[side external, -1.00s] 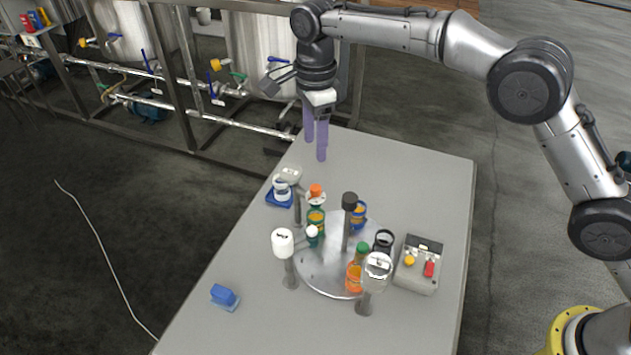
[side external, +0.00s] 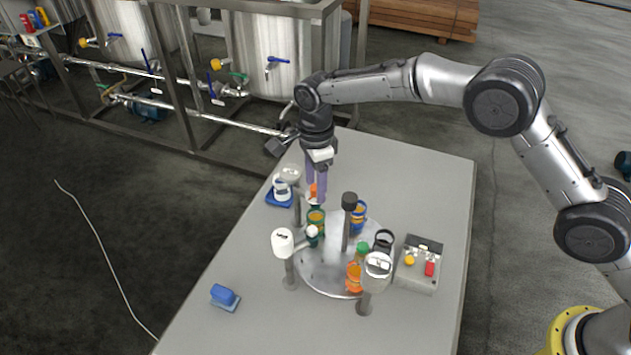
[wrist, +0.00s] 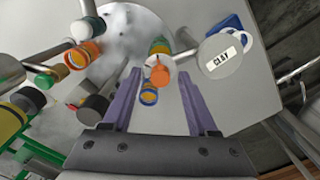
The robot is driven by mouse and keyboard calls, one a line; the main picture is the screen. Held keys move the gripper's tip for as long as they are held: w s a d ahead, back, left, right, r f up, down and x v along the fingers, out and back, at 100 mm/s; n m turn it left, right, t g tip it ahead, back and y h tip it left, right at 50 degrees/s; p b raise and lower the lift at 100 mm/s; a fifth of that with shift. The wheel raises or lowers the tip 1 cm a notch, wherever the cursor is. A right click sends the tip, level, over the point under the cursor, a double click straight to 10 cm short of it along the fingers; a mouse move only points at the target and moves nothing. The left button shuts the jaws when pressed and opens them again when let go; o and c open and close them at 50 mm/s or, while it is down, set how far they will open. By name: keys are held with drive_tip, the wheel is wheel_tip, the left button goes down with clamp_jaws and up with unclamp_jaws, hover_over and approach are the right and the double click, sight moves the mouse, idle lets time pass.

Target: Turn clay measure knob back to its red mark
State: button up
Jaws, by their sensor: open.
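A grey post with a round pale head (side external: 290,176) stands at the turntable's far left; in the wrist view a round head (wrist: 218,62) reads "CLAY". Beside it is an orange knob (wrist: 160,74) on a pale round dial, also seen partly in the side view (side external: 313,190). No red mark can be made out, so the knob's setting is unclear. My gripper (side external: 316,192) points down over the knob with its purple fingers apart. In the wrist view the knob lies between the fingertips (wrist: 160,76). Contact is not visible.
The metal turntable (side external: 318,275) carries several jars. Other posts rise nearby: a dark-topped one (side external: 349,203), a white-topped one (side external: 283,243) and a pale-topped one (side external: 377,266). A control box (side external: 418,266) is at right, a blue block (side external: 224,296) at front left. The table's far end is clear.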

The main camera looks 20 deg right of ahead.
clamp_jaws()
